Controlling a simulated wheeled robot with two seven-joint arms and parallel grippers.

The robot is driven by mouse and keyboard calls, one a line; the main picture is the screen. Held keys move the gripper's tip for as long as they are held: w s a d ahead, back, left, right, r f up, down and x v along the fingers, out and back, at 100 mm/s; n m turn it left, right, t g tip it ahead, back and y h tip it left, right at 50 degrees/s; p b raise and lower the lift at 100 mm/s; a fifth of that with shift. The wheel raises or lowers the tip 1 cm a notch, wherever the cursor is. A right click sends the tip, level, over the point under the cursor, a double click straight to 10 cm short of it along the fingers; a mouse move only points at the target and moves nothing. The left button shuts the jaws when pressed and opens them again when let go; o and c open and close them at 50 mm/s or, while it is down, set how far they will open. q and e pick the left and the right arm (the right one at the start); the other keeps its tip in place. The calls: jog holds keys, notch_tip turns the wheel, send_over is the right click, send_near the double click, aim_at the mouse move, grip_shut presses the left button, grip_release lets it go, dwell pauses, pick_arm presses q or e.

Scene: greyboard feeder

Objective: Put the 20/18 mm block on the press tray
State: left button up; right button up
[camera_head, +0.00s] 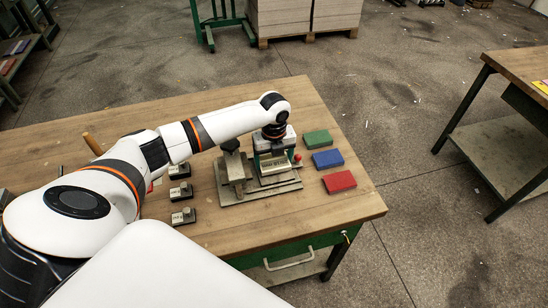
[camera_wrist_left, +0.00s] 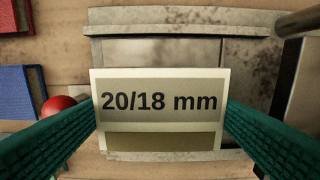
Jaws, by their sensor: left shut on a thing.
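The 20/18 mm block (camera_wrist_left: 160,88) has a pale label with dark print and fills the middle of the left wrist view. My left gripper (camera_wrist_left: 160,112) is shut on it, with a green ribbed finger on each side. In the head view, my left gripper (camera_head: 272,148) is over the right part of the grey press, with the block (camera_head: 275,165) low between its fingers. The press tray (camera_wrist_left: 165,50) is grey worn metal behind the block in the wrist view. Whether the block touches the tray I cannot tell. My right gripper is not in view.
The press post (camera_head: 235,170) stands just left of the block. A red knob (camera_wrist_left: 57,104) is close to a finger. Green (camera_head: 317,138), blue (camera_head: 327,158) and red (camera_head: 339,181) pads lie to the right. Small labelled blocks (camera_head: 181,192) stand to the left. The table front is clear.

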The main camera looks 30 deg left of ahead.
aim_at(274, 161)
pick_arm(q)
jog(key=shift+p, duration=0.55)
dwell(1.0)
jog(key=shift+f, duration=0.45)
dwell(1.3)
jog(key=o, duration=0.9)
jog(key=shift+r, duration=0.1)
notch_tip(274, 161, up, 12)
jog(key=shift+f+b, duration=0.1)
jog(key=shift+b, duration=0.4)
